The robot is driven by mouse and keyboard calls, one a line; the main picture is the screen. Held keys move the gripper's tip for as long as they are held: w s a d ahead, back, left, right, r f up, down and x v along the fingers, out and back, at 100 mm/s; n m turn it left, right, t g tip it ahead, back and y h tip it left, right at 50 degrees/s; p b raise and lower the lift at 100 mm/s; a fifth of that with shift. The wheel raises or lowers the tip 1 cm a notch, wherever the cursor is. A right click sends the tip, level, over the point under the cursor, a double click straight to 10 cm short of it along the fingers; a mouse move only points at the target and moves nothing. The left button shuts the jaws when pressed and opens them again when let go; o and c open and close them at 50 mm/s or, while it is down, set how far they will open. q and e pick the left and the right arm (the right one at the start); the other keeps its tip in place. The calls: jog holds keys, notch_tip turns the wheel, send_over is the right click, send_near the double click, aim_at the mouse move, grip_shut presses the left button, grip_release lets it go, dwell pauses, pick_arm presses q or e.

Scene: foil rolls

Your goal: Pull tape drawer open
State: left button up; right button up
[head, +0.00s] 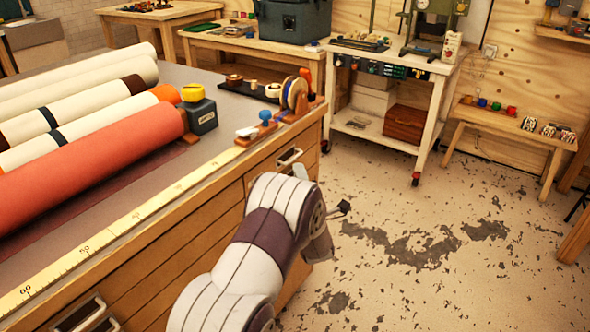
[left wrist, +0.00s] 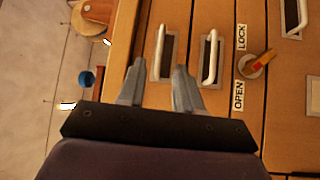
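My left gripper (left wrist: 159,68) is open in the left wrist view, its two grey fingers apart and facing the wooden drawer fronts. A pale drawer handle (left wrist: 158,52) stands in line with the gap between the fingertips; I cannot tell whether it lies between them or just beyond. A second handle (left wrist: 212,58) is to its right. In the head view one handle (head: 289,157) shows at the cabinet's far end; my left arm hides much of the front there. No label shows which drawer holds tape. The drawers look shut. My right gripper is not in view.
A red-and-yellow lever (left wrist: 258,63) sits beside LOCK and OPEN labels. The cabinet top (head: 235,77) carries large rolls (head: 90,152), a tape dispenser (head: 199,112) and a yellow ruler strip (head: 110,232). A white wheeled table (head: 437,68) stands beyond. Floor right of the cabinet is clear.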

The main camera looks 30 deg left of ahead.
pick_arm(q)
jog(key=x, duration=0.5)
jog(key=shift+w+a, duration=0.1)
jog(key=shift+w, duration=0.1)
grip_shut()
dwell(1.1)
